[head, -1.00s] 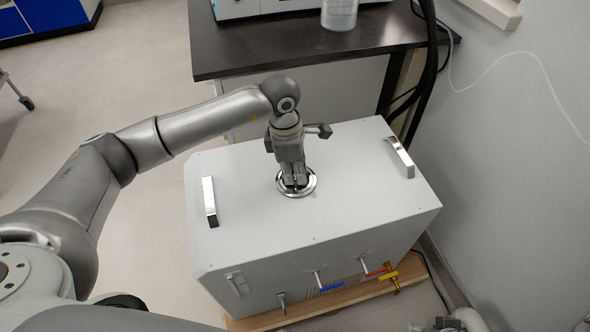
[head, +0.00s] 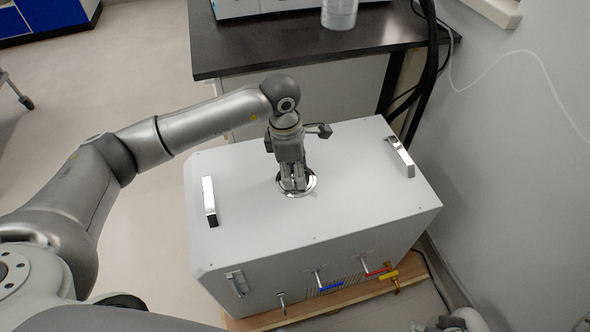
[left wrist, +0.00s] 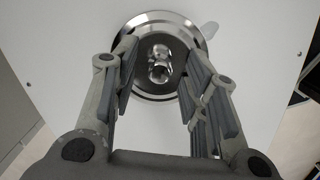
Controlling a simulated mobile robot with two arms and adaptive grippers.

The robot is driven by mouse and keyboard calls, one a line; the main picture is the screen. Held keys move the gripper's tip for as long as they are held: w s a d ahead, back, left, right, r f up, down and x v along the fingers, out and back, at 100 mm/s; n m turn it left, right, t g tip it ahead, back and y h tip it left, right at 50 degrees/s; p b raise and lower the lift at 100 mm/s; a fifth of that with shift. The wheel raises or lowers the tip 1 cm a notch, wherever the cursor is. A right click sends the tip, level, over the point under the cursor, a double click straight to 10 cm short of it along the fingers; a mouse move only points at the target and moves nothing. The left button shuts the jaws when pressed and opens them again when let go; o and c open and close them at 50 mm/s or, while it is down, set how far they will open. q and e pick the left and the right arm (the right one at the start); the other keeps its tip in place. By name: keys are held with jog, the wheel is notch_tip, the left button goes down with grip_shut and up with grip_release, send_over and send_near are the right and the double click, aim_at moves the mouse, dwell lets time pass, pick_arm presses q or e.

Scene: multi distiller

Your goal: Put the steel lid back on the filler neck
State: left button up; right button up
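The steel lid (left wrist: 150,44) is a round shiny disc with a small round knob (left wrist: 159,69). It lies at the filler neck (head: 313,183) on top of the white distiller box (head: 345,200). A bright steel ring surrounds it in the left wrist view; I cannot tell whether the lid is fully seated. My left gripper (left wrist: 156,72) points down over the lid, its fingers on either side of the knob with gaps between. It is open and empty; it also shows in the head view (head: 293,187).
Chrome handles stand at the left (head: 209,200) and right (head: 400,157) of the box top. Blue (head: 331,287), red (head: 376,272) and yellow (head: 385,276) valve levers are on its front. A dark table (head: 270,55) with a clear container (head: 339,12) stands behind.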

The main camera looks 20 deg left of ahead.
pick_arm(q)
notch_tip(320, 180, up, 12)
jog(key=a, duration=0.1)
jog(key=shift+s+a, duration=0.2)
dwell(0.3)
dwell(0.4)
